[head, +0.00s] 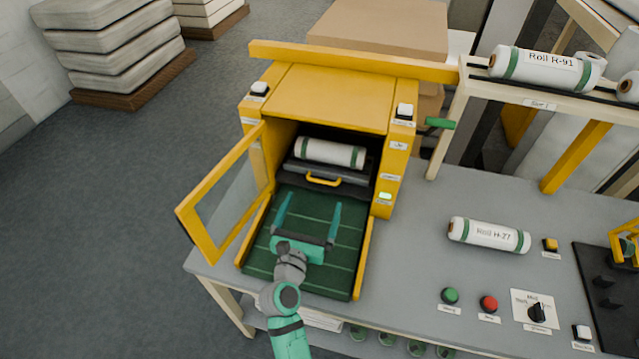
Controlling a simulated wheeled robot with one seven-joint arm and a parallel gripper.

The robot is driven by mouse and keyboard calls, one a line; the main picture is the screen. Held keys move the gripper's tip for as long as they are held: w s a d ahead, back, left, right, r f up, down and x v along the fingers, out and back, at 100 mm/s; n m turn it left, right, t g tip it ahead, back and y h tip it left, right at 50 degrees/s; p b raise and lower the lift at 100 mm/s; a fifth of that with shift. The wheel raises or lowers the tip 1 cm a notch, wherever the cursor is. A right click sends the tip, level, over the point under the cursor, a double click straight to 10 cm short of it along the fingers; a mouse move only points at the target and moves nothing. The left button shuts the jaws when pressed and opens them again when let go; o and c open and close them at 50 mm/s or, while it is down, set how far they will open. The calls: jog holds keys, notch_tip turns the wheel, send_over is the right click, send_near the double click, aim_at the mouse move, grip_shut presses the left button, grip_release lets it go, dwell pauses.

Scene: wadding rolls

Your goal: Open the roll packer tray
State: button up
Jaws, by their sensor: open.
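The roll packer (328,97) is a yellow machine on the grey table, with its framed glass door (221,198) swung open to the left. Inside its dark opening is the tray (322,185), with a yellow handle (323,180) on its front. A white roll with green bands (330,152) lies at the tray, inside the packer. My gripper (308,212) is open and empty over the green ribbed bed (330,265). Its two teal fingers point toward the handle and stand apart from it.
Roll H-27 (489,235) lies on the table to the right. Green (450,295) and red (489,304) buttons and a dial (537,312) sit at the front right. Roll R-91 (545,67) rests on a raised rack. The open door stands left of my gripper.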

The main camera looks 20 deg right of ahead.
aim_at(322, 183)
jog(key=x, duration=0.7)
jog(key=shift+w+d, duration=0.25)
jog(key=shift+d, duration=0.05)
